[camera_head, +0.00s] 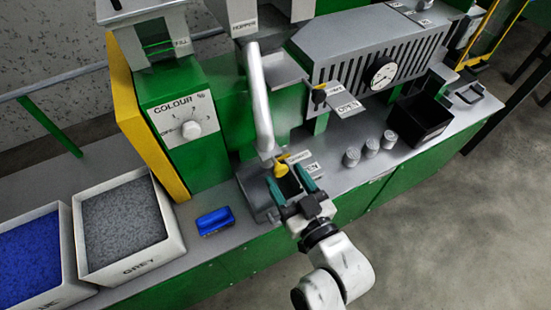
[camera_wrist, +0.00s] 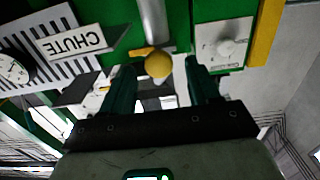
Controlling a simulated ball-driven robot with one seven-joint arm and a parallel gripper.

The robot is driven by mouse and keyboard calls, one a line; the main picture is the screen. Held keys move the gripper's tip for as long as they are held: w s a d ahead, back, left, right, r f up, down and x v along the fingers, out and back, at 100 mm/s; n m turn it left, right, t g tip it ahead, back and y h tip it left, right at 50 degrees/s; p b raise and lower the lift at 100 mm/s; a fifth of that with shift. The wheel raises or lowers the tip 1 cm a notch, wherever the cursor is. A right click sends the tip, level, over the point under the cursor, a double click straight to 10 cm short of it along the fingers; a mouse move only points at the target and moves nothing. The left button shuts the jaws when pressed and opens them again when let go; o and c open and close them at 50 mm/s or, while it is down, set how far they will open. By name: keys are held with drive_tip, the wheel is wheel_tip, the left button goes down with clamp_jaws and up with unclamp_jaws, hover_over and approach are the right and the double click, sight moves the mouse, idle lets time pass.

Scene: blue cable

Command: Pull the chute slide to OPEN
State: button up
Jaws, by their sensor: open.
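My gripper (camera_head: 289,176) has teal fingers and is open at the front edge of the bench, below the bent grey chute pipe (camera_head: 262,100). A yellow knob (camera_head: 281,167) lies between its fingers, with a gap showing. In the wrist view, the round yellow knob (camera_wrist: 158,65) shows between the two fingertips, and an upside-down "CHUTE" plate (camera_wrist: 72,42) is at left. The slide itself is mostly hidden.
Several metal cylinders (camera_head: 371,147) and a black bin (camera_head: 421,120) stand right. A blue block (camera_head: 215,221) and the grey-filled bin (camera_head: 84,250) are left.

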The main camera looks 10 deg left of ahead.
sight(271, 155)
drive_tip(key=shift+p+x, duration=0.45)
drive_tip(key=shift+x, duration=2.2)
drive_tip(key=shift+c, duration=0.2)
